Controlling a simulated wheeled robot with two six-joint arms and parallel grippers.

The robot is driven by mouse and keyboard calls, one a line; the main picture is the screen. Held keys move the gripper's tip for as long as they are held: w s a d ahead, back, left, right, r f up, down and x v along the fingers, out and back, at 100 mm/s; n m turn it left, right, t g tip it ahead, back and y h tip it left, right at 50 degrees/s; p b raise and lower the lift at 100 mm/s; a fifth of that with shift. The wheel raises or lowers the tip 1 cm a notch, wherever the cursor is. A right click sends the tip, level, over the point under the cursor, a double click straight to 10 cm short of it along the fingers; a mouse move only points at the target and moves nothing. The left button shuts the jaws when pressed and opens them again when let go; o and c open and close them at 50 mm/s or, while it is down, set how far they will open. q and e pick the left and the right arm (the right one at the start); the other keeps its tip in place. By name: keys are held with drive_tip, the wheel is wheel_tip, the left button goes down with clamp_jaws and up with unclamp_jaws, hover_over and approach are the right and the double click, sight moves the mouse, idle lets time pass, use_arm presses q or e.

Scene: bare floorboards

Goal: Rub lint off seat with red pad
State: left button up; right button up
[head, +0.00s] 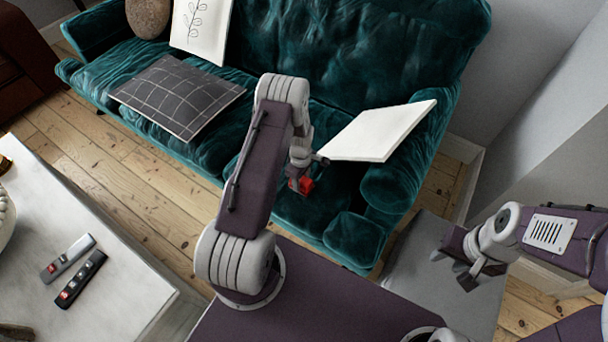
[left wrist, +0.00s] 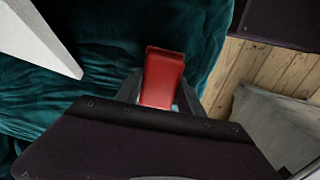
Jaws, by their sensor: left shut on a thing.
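The seat (head: 310,211) is part of a dark green velvet sofa with creased cushions. It also fills much of the left wrist view (left wrist: 110,62). My left gripper (head: 300,187) is shut on a red pad (head: 306,184), over the front right part of the seat. In the left wrist view the red pad (left wrist: 162,76) sits between the two fingers. I cannot tell whether the pad touches the fabric. I cannot make out any lint in either view. My right gripper (head: 462,272) is at the lower right, away from the sofa, with its fingers apart and nothing between them.
A white cushion (head: 379,131) leans at the sofa's right arm, close to my left gripper. A dark checked cushion (head: 178,96) lies on the left seat. A white table (head: 112,297) with two remotes (head: 80,279) stands at lower left. Floorboards (head: 130,165) are clear between.

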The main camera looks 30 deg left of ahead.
use_arm(q)
drive_tip(key=shift+s+p, duration=0.4)
drive_tip(key=shift+s, duration=0.75)
drive_tip(key=shift+s+a, duration=0.1)
drive_tip(key=shift+s, duration=0.1)
drive_tip(key=shift+w+a, duration=0.15)
drive_tip(key=shift+a, duration=0.55)
drive_tip(key=shift+w+a, duration=0.15)
drive_tip(key=shift+a, duration=0.5)
drive_tip(key=shift+w+d+f+b, duration=0.1)
drive_tip(key=shift+w+f+b, duration=0.05)
drive_tip(key=shift+w+b, duration=0.8)
drive_tip(key=shift+w+d, duration=0.1)
drive_tip(key=shift+w, duration=0.75)
